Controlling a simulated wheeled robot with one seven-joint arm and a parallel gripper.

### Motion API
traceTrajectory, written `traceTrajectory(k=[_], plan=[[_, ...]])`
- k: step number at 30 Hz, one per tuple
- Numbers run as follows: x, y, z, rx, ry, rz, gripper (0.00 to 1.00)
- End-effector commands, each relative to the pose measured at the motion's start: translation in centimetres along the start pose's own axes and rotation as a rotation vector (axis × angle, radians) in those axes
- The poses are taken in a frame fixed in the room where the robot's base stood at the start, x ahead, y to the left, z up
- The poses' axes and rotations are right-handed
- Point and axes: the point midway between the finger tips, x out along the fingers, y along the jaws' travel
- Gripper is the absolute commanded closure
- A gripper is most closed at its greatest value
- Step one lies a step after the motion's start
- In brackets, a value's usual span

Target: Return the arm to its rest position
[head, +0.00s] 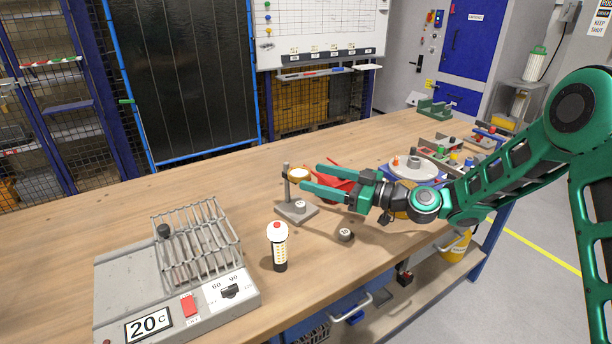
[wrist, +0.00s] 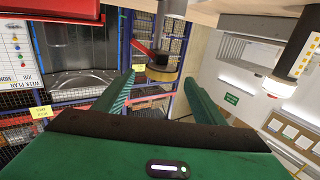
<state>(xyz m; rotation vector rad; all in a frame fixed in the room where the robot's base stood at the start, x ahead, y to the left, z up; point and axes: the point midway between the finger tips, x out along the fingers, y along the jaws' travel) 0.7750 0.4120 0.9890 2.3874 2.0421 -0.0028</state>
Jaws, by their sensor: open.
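My green arm reaches in from the right in the head view. My gripper (head: 311,177) is open, with its two green fingers pointing left above the wooden bench (head: 150,205). In the head view the fingertips are close to a small grey stand (head: 297,211) with a round gold-rimmed disc (head: 299,174); I cannot tell whether they touch it. In the wrist view the fingers (wrist: 160,82) are spread apart, and I see nothing held between them. The round gold part (wrist: 163,72) shows beyond them there.
A heater with a wire rack (head: 190,245) and "20 C" display stands at front left. A white-and-black cylinder with a red top (head: 277,247) and a small grey knob (head: 345,235) stand near the front edge. A rotary jig (head: 413,168) and fixtures occupy the right.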

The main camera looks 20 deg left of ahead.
Motion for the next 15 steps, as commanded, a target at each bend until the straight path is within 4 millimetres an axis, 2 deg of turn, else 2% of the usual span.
traceTrajectory(k=[5,15], plan=[[-1.35,-0.01,0.01,0.001,0.0,-0.001,0.36],[-1.53,-0.02,0.03,0.001,-0.001,-0.001,0.36]])
